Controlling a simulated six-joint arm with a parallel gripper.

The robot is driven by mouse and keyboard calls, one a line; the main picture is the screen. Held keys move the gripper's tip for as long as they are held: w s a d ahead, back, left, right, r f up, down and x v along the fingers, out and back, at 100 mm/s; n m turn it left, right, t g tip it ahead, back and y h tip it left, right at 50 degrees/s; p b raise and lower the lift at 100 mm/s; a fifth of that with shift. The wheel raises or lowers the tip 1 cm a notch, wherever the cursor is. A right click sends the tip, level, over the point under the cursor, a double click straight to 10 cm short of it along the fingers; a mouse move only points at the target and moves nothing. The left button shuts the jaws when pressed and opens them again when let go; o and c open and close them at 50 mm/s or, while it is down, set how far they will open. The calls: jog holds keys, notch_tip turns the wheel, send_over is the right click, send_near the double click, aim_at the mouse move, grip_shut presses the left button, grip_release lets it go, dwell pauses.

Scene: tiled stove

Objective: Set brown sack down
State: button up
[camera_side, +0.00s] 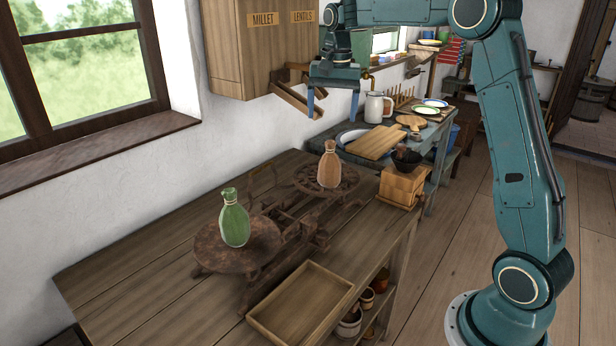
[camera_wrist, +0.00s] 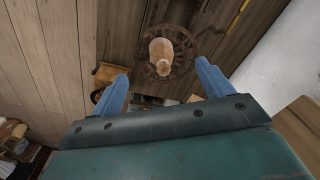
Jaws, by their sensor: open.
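The brown sack (camera_side: 329,166) stands upright on the far round plate (camera_side: 348,180) of a rusty balance scale. It also shows in the wrist view (camera_wrist: 160,55), from above, on its plate, ahead of my fingers. A green sack (camera_side: 234,218) stands on the near plate (camera_side: 215,250) of the scale. My gripper (camera_side: 318,102) is open and empty, above the brown sack and apart from it. Its two blue fingers (camera_wrist: 163,85) are spread wide in the wrist view.
An empty wooden tray (camera_side: 300,304) lies at the table's front edge. A wall cabinet (camera_side: 250,50) labelled MILLET and LENTILS, with brackets below, hangs close to my gripper. A wooden box (camera_side: 402,186) with a dark bowl stands right of the scale. The table's left part is clear.

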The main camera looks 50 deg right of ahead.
jog(key=s+a+r+n+t, duration=0.1)
jog(key=s+a+r+n, duration=0.25)
jog(key=s+a, duration=0.3)
jog(key=s+a+f+n+t, duration=0.2)
jog(key=s+a+n, duration=0.2)
jog(key=s, duration=0.7)
jog(key=s+a+f+n+t, duration=0.1)
jog(key=s+a+n, duration=0.3)
jog(key=s, duration=0.7)
jog(key=shift+s+a+f+t, duration=0.25)
jog(key=shift+a+f+t, duration=0.15)
jog(key=shift+a+f, duration=0.65)
jog(key=shift+a+r, duration=0.2)
